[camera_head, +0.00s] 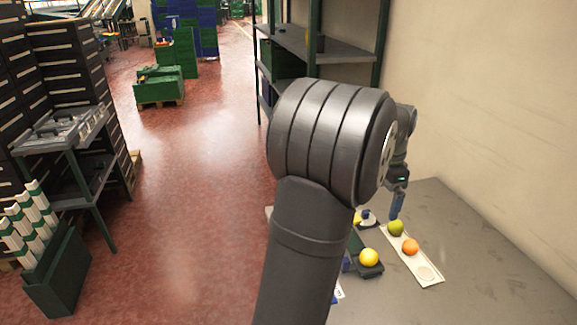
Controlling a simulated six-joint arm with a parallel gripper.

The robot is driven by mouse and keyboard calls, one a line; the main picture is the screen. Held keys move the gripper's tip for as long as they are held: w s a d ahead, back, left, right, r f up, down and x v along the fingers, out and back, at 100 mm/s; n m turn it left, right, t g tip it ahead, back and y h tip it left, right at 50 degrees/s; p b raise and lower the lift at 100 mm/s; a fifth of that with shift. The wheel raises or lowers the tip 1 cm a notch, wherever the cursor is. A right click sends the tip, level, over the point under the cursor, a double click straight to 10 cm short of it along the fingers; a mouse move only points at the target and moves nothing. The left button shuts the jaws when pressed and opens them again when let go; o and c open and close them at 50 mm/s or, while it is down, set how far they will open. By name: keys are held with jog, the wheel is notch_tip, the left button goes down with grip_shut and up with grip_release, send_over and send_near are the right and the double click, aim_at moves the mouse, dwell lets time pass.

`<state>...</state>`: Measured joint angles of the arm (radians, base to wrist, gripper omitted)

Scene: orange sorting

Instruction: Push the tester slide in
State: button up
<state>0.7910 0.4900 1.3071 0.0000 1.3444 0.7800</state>
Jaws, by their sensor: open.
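A dark tester slide (373,272) shows on the grey table, just right of my arm, with a yellow fruit (369,257) on it. Its left part and whatever it slides into are largely hidden behind my arm. My gripper (396,213) has blue fingers and points down, behind and to the right of the slide, close to a green fruit (396,229). It is open; the small view does not show whether it touches the green fruit.
A long white tray (434,282) holds the green fruit, an orange fruit (411,247) and an empty round spot. The table (490,260) is clear to the right, up to the wall.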

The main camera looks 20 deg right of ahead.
jog(key=shift+a+f, duration=0.1)
jog(key=c, duration=0.3)
jog(key=a+f, duration=0.5)
jog(key=a, duration=0.2)
jog(key=shift+f, duration=0.4)
jog(key=c, duration=1)
notch_tip(320, 180, down, 17)
jog(key=shift+r, duration=0.1)
jog(key=shift+c, duration=0.3)
grip_shut()
